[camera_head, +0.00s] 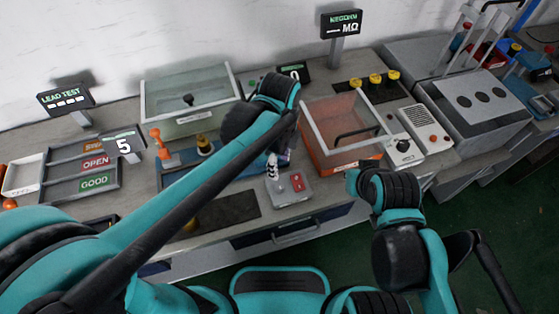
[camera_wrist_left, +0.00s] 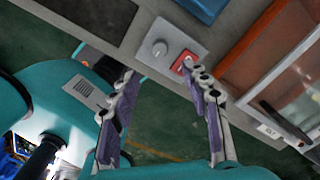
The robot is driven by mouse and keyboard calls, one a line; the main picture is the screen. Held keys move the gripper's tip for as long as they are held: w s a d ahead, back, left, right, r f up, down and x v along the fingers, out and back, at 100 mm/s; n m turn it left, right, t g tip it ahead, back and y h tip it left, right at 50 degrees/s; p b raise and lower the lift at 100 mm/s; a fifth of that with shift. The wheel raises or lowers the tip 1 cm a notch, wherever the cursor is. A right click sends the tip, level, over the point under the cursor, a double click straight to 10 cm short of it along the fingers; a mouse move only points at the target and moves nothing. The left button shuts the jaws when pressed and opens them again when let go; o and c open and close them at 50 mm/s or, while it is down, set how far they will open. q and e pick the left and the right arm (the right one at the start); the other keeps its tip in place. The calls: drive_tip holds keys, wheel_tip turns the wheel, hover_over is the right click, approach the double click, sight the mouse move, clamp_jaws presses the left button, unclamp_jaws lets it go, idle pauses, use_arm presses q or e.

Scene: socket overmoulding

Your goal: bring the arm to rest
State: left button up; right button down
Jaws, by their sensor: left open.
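My left arm reaches in from the left across the bench. The grey box with a knob and red button (camera_wrist_left: 168,50) lies beyond the fingertips. My right arm (camera_head: 390,190) is folded at the right, in front of the bench; I cannot make out its gripper.
An orange-framed clear-lidded box (camera_head: 345,155) stands right of the left gripper, with a white knobbed unit (camera_head: 402,147) beside it. A glass-lidded case (camera_head: 190,125) is behind. Sorting trays (camera_head: 96,182) lie at the left. Green floor is open before the bench.

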use_arm(q)
drive_tip(key=shift+r, duration=0.15)
idle(0.4)
drive_tip(key=s+a+r+n+t, duration=0.1)
drive_tip(key=s+a+n+t, duration=0.1)
drive_tip(key=a+n, duration=0.7)
drive_tip(key=s+a+n+t, duration=0.3)
drive_tip(key=a+n+t, duration=0.2)
drive_tip(key=n, duration=0.9)
drive_tip(key=shift+a+r, duration=0.4)
drive_tip(key=shift+a, duration=1.5)
